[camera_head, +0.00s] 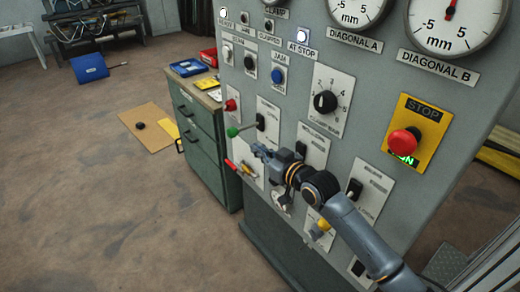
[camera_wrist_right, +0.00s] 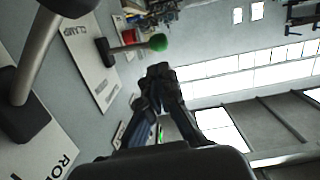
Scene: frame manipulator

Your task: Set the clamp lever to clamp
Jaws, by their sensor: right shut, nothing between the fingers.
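A lever with a green ball knob (camera_head: 232,132) sticks out from a pale plate on the grey control panel. In the right wrist view the green knob (camera_wrist_right: 158,42) and its dark pivot show on a plate marked CLAMP (camera_wrist_right: 80,38). My right gripper (camera_head: 257,150) is shut and empty, in front of the panel. In the head view it appears below and right of the green knob. In the right wrist view the closed fingertips (camera_wrist_right: 160,72) appear just below the knob, with a small gap in the picture. My left gripper is not in view.
A red-tipped lever (camera_head: 231,165) sits below the green one. Another lever plate, partly lettered ROL (camera_wrist_right: 55,165), is close by. A red stop button (camera_head: 403,142) on yellow, a black rotary knob (camera_head: 325,101) and dials are to the right. A green cabinet (camera_head: 205,150) stands behind left.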

